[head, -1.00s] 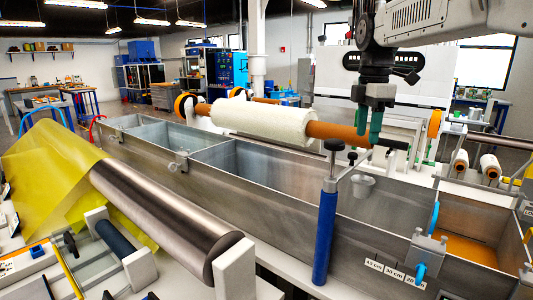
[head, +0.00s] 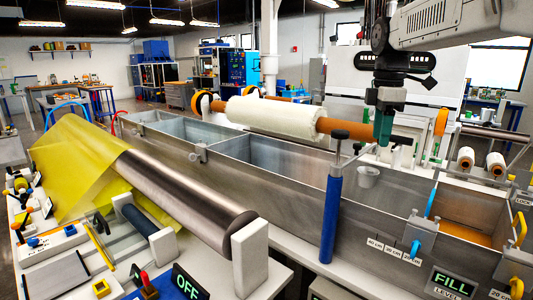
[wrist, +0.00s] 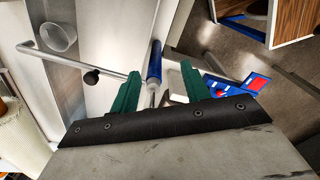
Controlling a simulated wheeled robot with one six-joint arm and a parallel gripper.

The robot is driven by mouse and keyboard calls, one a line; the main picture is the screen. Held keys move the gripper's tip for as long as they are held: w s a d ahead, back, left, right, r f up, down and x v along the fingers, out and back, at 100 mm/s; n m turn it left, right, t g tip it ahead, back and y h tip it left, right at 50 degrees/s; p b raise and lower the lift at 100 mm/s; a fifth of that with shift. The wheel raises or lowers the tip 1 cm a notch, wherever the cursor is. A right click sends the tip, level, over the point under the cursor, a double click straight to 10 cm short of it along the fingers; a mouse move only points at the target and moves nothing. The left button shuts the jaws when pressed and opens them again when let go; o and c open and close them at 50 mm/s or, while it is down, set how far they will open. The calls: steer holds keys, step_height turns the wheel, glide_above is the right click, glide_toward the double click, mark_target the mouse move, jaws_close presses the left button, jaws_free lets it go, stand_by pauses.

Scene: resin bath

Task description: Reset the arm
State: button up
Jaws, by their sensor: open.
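My gripper (head: 383,125) hangs from the arm at the upper right of the head view, its green fingers pointing down. In that view it overlaps the end of an orange roller (head: 345,127) carrying a white roll (head: 275,118); I cannot tell the gap in depth. In the wrist view my gripper (wrist: 158,76) has its two green fingers apart with nothing held between them. A blue-handled post (wrist: 155,62) shows beyond the fingers; it also stands upright in front of the bath in the head view (head: 332,205).
The long metal bath (head: 290,190) has several compartments. A steel roller (head: 185,190) with yellow film (head: 75,160) lies in front at left. A small white cup (head: 368,176) sits at the bath. OFF (head: 190,285) and FILL (head: 453,282) signs are at the front.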

steer(key=s+f+m, duration=0.4)
steer(key=s+m, duration=0.1)
steer(key=s, duration=0.6)
steer(key=s+f+m+t, duration=0.1)
steer(key=s+f+m, duration=0.4)
steer(key=s, duration=0.7)
steer(key=s+f+m, duration=0.5)
steer(key=s+m, duration=0.1)
steer(key=s, duration=0.5)
steer(key=shift+s+a+f, duration=0.15)
steer(key=shift+s+f, duration=0.1)
